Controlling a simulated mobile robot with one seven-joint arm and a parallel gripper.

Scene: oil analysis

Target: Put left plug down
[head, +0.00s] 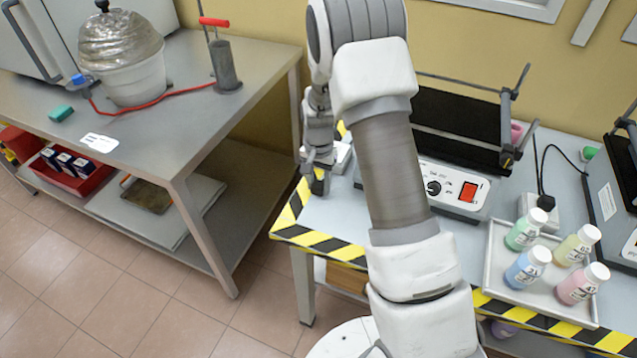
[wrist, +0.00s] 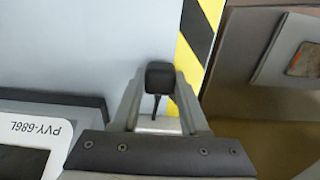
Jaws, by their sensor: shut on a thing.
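A small black plug (wrist: 160,76) with a dark cable stub sits between the fingertips of my gripper (wrist: 160,88) in the wrist view. My gripper is shut on it, over the pale table top near the yellow and black striped edge. Whether the plug touches the table I cannot tell. In the head view my gripper (head: 319,172) is at the left end of the striped table (head: 318,215), beside the shaker. The plug is too small and covered to make out there. A second dark plug (head: 545,202) sits in a white socket block to the right of the shaker.
A shaker with a red switch (head: 468,192) stands behind my arm. A tray (head: 494,262) with several capped bottles is at the right. Bare table top lies around my gripper.

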